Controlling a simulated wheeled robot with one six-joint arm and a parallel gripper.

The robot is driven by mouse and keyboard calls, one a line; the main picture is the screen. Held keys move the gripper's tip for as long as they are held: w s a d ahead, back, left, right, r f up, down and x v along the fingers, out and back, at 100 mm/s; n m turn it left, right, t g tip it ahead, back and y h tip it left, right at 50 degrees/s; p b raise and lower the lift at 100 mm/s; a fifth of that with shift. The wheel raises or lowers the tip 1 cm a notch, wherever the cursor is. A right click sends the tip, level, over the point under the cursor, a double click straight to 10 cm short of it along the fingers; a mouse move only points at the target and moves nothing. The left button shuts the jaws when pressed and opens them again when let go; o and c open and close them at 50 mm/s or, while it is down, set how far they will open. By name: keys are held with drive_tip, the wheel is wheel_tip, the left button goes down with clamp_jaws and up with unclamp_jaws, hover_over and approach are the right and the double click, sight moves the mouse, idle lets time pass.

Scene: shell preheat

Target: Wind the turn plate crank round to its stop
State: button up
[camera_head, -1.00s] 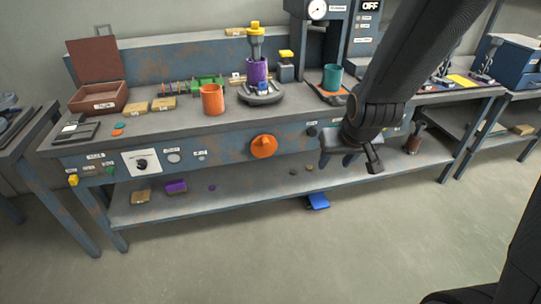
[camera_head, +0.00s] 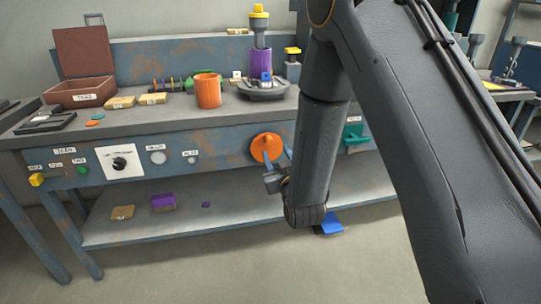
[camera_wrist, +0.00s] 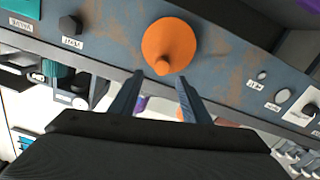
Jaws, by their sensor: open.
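The orange crank (camera_head: 266,147) is on the front panel of the bench. In the wrist view the orange crank (camera_wrist: 170,38) is a round disc with a small knob (camera_wrist: 162,67) near the edge facing my gripper. My gripper (camera_head: 276,158) is open and just in front of the crank, at its lower side. In the wrist view my gripper (camera_wrist: 160,76) has its two fingertips apart, with the knob about midway beyond them. Whether they touch it I cannot tell. A round grey plate (camera_head: 252,91) on the bench top carries a purple cylinder (camera_head: 260,63).
An orange mug (camera_head: 208,90) stands left of the plate. A panel dial (camera_head: 119,163) and a teal part (camera_head: 355,138) flank the crank. The lower shelf (camera_head: 235,212) holds a purple box (camera_head: 163,203). A blue item (camera_head: 329,227) lies beneath. My arm hides the bench's right part.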

sight(270, 144)
drive_tip(key=shift+a+b+x, duration=0.2)
drive_tip(key=shift+b+x, duration=0.25)
drive_tip(key=shift+x, duration=3.5)
drive_tip(key=c, duration=1)
drive_tip(key=shift+c, duration=0.2)
